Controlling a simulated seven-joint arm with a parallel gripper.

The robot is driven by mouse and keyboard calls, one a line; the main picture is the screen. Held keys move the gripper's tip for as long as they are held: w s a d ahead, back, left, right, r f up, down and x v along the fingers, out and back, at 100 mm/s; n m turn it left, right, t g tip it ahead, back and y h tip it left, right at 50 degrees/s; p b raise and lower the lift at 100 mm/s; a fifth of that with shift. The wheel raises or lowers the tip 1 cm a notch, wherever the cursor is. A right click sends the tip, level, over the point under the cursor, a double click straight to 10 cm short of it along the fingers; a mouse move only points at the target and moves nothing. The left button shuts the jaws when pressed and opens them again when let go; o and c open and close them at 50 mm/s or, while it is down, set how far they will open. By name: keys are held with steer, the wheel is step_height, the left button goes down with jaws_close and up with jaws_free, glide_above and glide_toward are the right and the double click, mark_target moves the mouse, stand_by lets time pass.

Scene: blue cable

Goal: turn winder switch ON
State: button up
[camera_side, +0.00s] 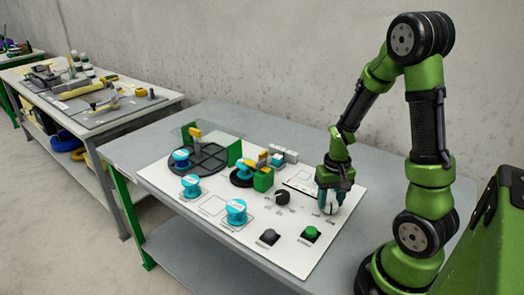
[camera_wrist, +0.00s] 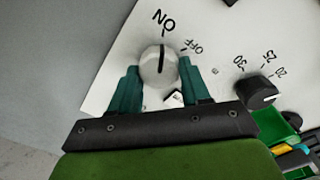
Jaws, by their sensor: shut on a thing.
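The winder switch is a round white knob (camera_wrist: 158,68) with a black pointer line, on the white panel (camera_wrist: 110,85). In the wrist view its line points up, roughly at the "ON" label (camera_wrist: 163,19); the "OFF" label (camera_wrist: 191,46) is up and to the right. My gripper (camera_wrist: 160,80) has one teal finger on each side of the knob and is shut on it. In the side view my gripper (camera_side: 334,197) points down at the panel's right end, and the knob (camera_side: 330,209) shows partly between the fingers.
A black dial (camera_wrist: 256,92) with number marks is right of the switch; it also shows in the side view (camera_side: 282,198). A green button (camera_side: 311,233) and a black button (camera_side: 269,237) are near the front edge. Several blue spools (camera_side: 236,211) and a black turntable (camera_side: 205,160) stand further left.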

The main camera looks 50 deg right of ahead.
mark_target(330, 200)
steer(key=o, duration=1.1)
steer(key=shift+c, duration=0.2)
step_height(330, 200, up, 17)
steer(key=shift+w, duration=0.1)
steer(key=a+r+n+t+y, duration=0.1)
steer(key=a+r+n+t, duration=0.1)
steer(key=a, duration=0.7)
steer(key=a+r+n+t+y, duration=0.1)
steer(key=a+r+n+t, duration=0.1)
steer(key=a+t, duration=0.3)
steer(key=a+r, duration=0.1)
steer(key=a, duration=0.3)
steer(key=shift+a+r, duration=0.15)
steer(key=shift+a, duration=0.15)
